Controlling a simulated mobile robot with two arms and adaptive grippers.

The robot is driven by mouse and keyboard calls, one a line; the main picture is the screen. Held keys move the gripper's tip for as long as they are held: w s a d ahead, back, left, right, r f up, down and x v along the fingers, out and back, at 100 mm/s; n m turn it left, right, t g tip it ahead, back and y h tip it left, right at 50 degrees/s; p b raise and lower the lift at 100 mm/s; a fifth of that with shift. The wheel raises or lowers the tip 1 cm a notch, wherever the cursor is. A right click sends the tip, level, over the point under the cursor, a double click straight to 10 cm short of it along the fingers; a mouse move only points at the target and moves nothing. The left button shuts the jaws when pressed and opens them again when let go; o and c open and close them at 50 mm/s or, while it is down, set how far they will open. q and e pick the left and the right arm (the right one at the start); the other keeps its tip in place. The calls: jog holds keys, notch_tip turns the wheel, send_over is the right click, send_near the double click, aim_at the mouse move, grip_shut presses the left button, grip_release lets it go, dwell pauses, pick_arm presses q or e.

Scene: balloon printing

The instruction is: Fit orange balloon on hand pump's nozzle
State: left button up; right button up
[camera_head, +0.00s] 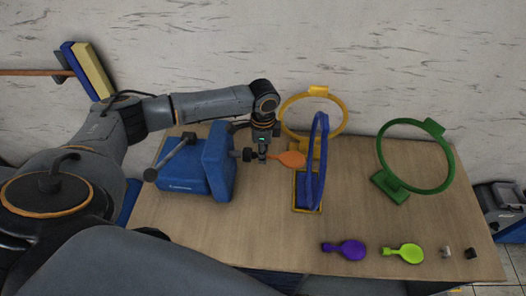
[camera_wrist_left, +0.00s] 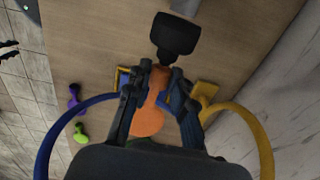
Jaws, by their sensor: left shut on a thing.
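The orange balloon (camera_head: 291,159) is held by its neck in my left gripper (camera_head: 263,157), its round body pointing right, away from the pump. In the left wrist view, the gripper (camera_wrist_left: 160,72) is shut on the neck, with the balloon's body (camera_wrist_left: 147,122) below the fingers. The blue hand pump (camera_head: 190,174) sits on the table to the left, with its dark nozzle (camera_head: 248,155) facing the gripper. The nozzle (camera_wrist_left: 176,36) ends close to the fingertips in the wrist view. I cannot tell whether the balloon's mouth touches it. My right gripper is not seen.
A blue ring stand (camera_head: 318,165) stands just right of the balloon, with a yellow ring stand (camera_head: 340,105) behind it. A green ring stand (camera_head: 443,180) is farther right. Purple (camera_head: 345,250) and lime-green (camera_head: 404,253) balloons lie at the front edge. The table's centre right is clear.

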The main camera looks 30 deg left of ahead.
pick_arm(q)
jog(key=shift+s+a, duration=0.1)
jog(key=shift+a, duration=0.1)
jog(key=shift+s+a+p, duration=0.2)
jog(key=shift+a+p, duration=0.2)
jog(key=shift+p, duration=0.1)
dwell(0.5)
jog(key=o, duration=0.8)
jog(key=shift+r, duration=0.1)
notch_tip(320, 180, up, 9)
jog(key=p, duration=0.6)
dwell(0.3)
